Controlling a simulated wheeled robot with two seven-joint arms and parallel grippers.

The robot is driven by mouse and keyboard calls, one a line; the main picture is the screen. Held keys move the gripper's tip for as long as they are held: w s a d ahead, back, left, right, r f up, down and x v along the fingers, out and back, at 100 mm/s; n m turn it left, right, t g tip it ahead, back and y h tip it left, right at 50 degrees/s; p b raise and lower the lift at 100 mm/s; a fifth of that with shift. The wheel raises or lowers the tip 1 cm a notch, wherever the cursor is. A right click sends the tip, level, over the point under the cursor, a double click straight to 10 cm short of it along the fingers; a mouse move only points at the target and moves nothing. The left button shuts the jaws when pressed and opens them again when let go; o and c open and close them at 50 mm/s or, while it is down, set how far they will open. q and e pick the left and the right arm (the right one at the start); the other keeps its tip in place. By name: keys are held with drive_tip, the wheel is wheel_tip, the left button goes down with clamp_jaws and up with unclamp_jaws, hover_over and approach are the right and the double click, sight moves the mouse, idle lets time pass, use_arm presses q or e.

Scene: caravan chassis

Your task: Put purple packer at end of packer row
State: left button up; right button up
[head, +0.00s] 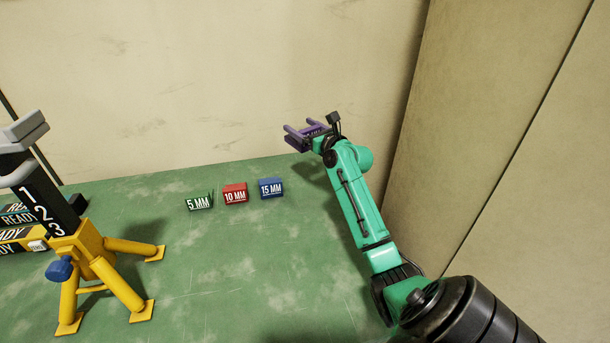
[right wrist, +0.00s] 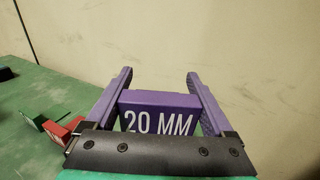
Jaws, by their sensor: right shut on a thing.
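The purple packer (right wrist: 157,100), marked 20 MM, sits between the two fingers of my right gripper (head: 297,130) in the right wrist view. The gripper is shut on it and holds it above the far right part of the green table, near the back wall. The packer row stands on the table to the left: a green 5 MM packer (head: 199,202), a red 10 MM packer (head: 235,194) and a blue 15 MM packer (head: 271,188), with small gaps between them. The purple packer is apart from the row. My left gripper is not in view.
A yellow stand (head: 95,262) with a black post marked 1 2 3 is at the left. Yellow and black pieces marked READY (head: 20,238) lie behind it. The green tabletop (head: 250,260) is clear in front and right of the row. A beige panel (head: 480,130) rises at right.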

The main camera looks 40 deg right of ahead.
wheel_tip(320, 180, down, 16)
drive_tip(key=b, duration=0.5)
drive_tip(key=shift+d+r, duration=0.1)
drive_tip(key=shift+r, duration=0.2)
drive_tip(key=o, duration=1.1)
drive_tip(key=shift+o, duration=0.5)
drive_tip(key=shift+r, duration=0.15)
drive_tip(key=shift+s, duration=0.3)
drive_tip(key=s, duration=0.3)
drive_tip(key=s+a, duration=0.1)
drive_tip(key=s, duration=0.6)
drive_tip(key=shift+s+a+f, duration=0.2)
drive_tip(key=shift+s, duration=0.2)
drive_tip(key=shift+s+r, duration=0.1)
drive_tip(key=shift+s, duration=0.2)
